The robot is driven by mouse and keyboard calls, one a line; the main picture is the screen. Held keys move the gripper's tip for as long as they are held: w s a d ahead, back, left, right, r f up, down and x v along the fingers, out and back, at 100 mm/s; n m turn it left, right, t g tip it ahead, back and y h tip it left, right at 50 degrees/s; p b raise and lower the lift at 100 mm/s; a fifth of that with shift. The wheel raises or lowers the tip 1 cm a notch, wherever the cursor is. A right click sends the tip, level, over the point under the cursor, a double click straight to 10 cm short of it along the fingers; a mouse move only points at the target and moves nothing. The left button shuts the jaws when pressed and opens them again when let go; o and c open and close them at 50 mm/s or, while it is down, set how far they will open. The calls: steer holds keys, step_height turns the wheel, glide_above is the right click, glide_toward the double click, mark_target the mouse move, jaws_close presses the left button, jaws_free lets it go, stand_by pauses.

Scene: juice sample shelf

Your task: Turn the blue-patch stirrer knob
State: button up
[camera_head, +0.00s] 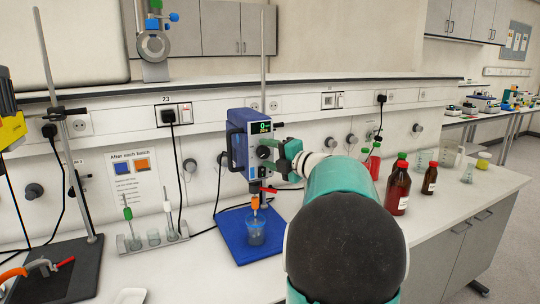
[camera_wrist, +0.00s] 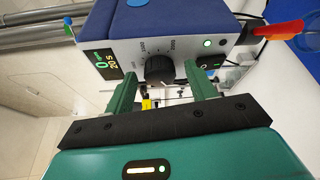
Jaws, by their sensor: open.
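The overhead stirrer (camera_head: 238,150) is a blue and white box clamped to a stand rod. Its lit display (camera_wrist: 105,62) shows a green zero with smaller digits beneath. The black knob (camera_wrist: 158,70) sits on the stirrer's pale front panel, with a printed scale around it and its pointer mark up. My gripper (camera_wrist: 161,76) is open, with one green finger on each side of the knob; I cannot tell if they touch it. In the head view my gripper (camera_head: 284,158) is at the stirrer's front right and partly hides the panel. No blue patch is clearly seen on the knob.
A beaker (camera_head: 256,232) stands on the blue base (camera_head: 235,244) below the stirrer. A notice (camera_head: 137,180) with blue and orange patches leans against the wall at left. Red-brown bottles (camera_head: 398,190) stand at right. A red lever (camera_head: 270,190) sticks out under the stirrer.

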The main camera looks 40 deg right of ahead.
steer(key=s+d, duration=0.1)
steer(key=s, duration=1.2)
steer(key=shift+s+d+r, duration=0.2)
steer(key=shift+s+r, duration=0.05)
steer(key=shift+s, duration=0.15)
